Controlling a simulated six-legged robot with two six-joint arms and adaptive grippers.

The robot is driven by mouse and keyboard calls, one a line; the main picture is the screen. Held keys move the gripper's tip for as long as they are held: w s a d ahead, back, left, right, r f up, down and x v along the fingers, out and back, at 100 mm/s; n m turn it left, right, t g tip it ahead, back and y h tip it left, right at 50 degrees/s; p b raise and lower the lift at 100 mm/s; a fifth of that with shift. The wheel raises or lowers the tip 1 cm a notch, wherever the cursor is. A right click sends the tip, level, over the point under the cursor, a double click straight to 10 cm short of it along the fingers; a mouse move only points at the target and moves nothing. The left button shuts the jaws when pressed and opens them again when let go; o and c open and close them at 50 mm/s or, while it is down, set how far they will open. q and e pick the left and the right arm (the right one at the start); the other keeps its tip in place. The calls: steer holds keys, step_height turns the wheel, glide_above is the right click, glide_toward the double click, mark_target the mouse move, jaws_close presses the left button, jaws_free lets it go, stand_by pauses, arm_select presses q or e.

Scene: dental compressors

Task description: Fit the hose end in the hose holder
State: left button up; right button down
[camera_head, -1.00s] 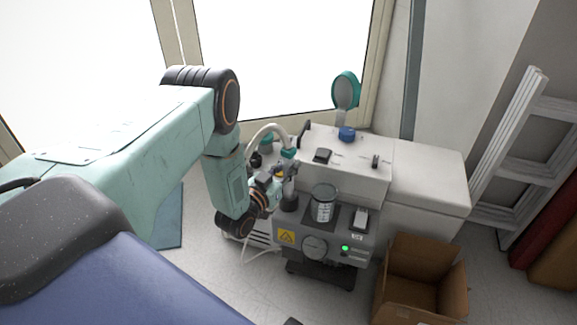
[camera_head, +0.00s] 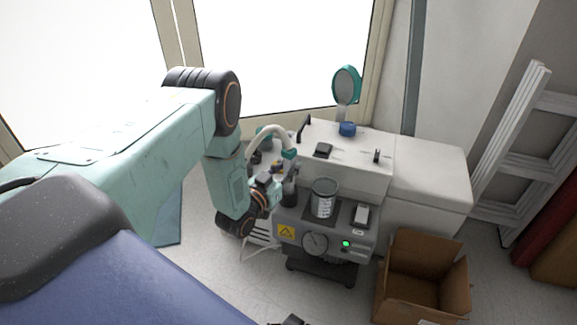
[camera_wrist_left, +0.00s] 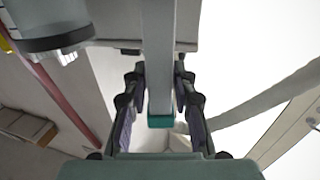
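The hose end is a grey tube with a teal collar (camera_head: 288,153), roughly upright at the front left of the compressor unit. A pale hose (camera_head: 262,133) arches back from it. My left gripper (camera_head: 282,174) is at the tube below the collar. In the left wrist view, the fingers (camera_wrist_left: 160,85) lie along both sides of the grey tube (camera_wrist_left: 159,45) and look shut on it. A dark cup, seemingly the hose holder (camera_head: 289,194), is directly below the tube. Whether the tube's lower tip is inside it is hidden. A dark piece at the bottom edge may be my right gripper (camera_head: 291,321).
The compressor (camera_head: 430,180) has a glass jar (camera_head: 323,200), a gauge (camera_head: 315,243) and a lit green lamp right of the holder. An open cardboard box (camera_head: 423,283) stands front right. Open floor lies at front left.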

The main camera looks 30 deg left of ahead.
arm_select(q)
steer(key=o, duration=0.4)
steer(key=s, duration=1.2)
